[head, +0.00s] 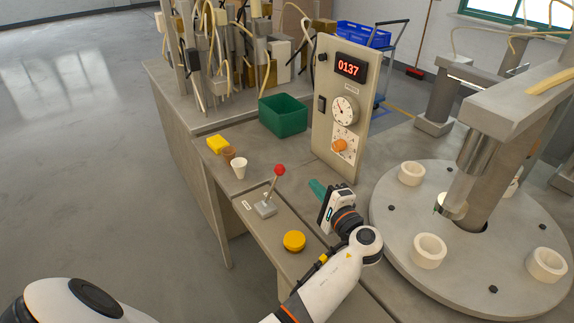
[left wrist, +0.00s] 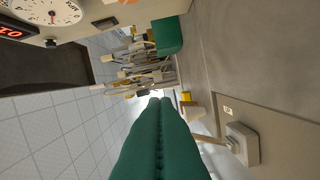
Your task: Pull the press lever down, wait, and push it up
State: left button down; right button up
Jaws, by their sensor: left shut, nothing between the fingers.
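The press lever (head: 272,188) has a red ball knob (head: 279,170) on a thin rod and a grey base on the bench's left part. It stands up from its base, leaning slightly right in the head view. My left gripper (head: 315,187) has green fingers, shut with nothing between them, right of the knob and apart from it in the picture. In the left wrist view the closed fingers (left wrist: 160,101) fill the lower middle. The lever base (left wrist: 243,144) shows to their right, with part of the rod; the knob is hidden. My right gripper is out of view.
A control panel (head: 324,133) with display 0137, dials and an orange knob stands behind my gripper. A yellow button (head: 294,241) sits in front of the lever. Small cups (head: 239,168), a yellow block (head: 218,145) and a green bin (head: 283,117) stand behind. A round turntable (head: 395,235) lies right.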

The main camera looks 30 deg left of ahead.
aim_at(275, 183)
pick_arm(q)
jog(key=w+a+p, duration=0.1)
jog(key=a+p, duration=0.3)
jog(key=a, duration=0.4)
jog(key=shift+w+r+p, duration=0.15)
jog(key=shift+r+p, duration=0.1)
jog(key=shift+p, duration=0.1)
dwell(0.4)
jog(key=shift+a, duration=0.1)
